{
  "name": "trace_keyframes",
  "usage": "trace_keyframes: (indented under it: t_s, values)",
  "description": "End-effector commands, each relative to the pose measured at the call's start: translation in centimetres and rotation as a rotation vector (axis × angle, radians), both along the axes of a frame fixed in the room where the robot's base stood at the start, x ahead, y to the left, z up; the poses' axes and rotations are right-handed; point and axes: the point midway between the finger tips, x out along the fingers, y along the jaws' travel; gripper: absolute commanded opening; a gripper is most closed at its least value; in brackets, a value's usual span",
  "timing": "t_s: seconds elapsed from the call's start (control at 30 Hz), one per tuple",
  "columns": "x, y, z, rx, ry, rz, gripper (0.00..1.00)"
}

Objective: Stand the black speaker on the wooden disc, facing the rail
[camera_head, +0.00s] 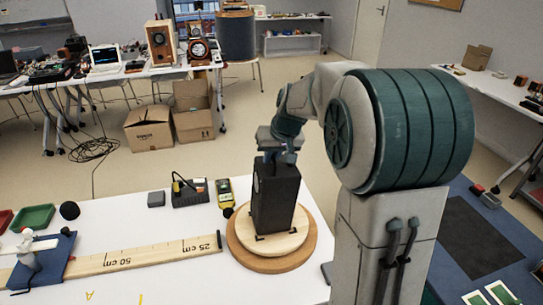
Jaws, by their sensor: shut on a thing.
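The black speaker (276,203) is upright over the wooden disc (243,243). Its base is within or close to the dark corner marks on the disc's lighter top; I cannot tell whether it touches. A faint round shape shows on its left face, which is turned toward the wooden rail (130,260). The rail lies to the left of the disc and bears marks reading 25 cm and 50 cm. My gripper (277,158) is shut on the top of the speaker from above. The fingertips are small and partly hidden.
A dark device with a cable (190,193), a yellow meter (225,192) and a small grey block (156,199) stand behind the rail. A blue stand (50,265) sits at the rail's left end, near a green tray (34,218). The white tabletop in front of the rail is mostly clear.

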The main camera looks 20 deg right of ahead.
Motion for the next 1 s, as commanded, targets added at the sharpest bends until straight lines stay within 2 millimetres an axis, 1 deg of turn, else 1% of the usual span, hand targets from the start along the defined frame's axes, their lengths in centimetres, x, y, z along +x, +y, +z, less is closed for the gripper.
trace_keyframes:
  t_s: [0.03, 0.1, 0.13, 0.17, 0.43, 0.57, 0.67, 1.0]
  values:
    - [0.0, -0.1, -0.1, -0.001, 0.002, -0.001, 0.00]
    - [0.0, -0.1, -0.1, -0.001, 0.002, -0.001, 0.23]
    - [0.0, -0.1, -0.1, -0.001, 0.002, -0.001, 0.32]
    - [0.0, 0.0, -0.1, -0.001, 0.002, -0.001, 0.35]
    - [-0.1, 0.0, -0.3, 0.001, 0.007, -0.001, 0.35]
    - [-0.3, -0.2, 0.4, -0.001, 0.003, -0.001, 0.35]
    - [-0.8, -0.4, 1.7, -0.001, 0.000, -0.002, 0.35]
    - [-3.7, -1.6, 8.7, -0.001, -0.002, -0.002, 0.35]
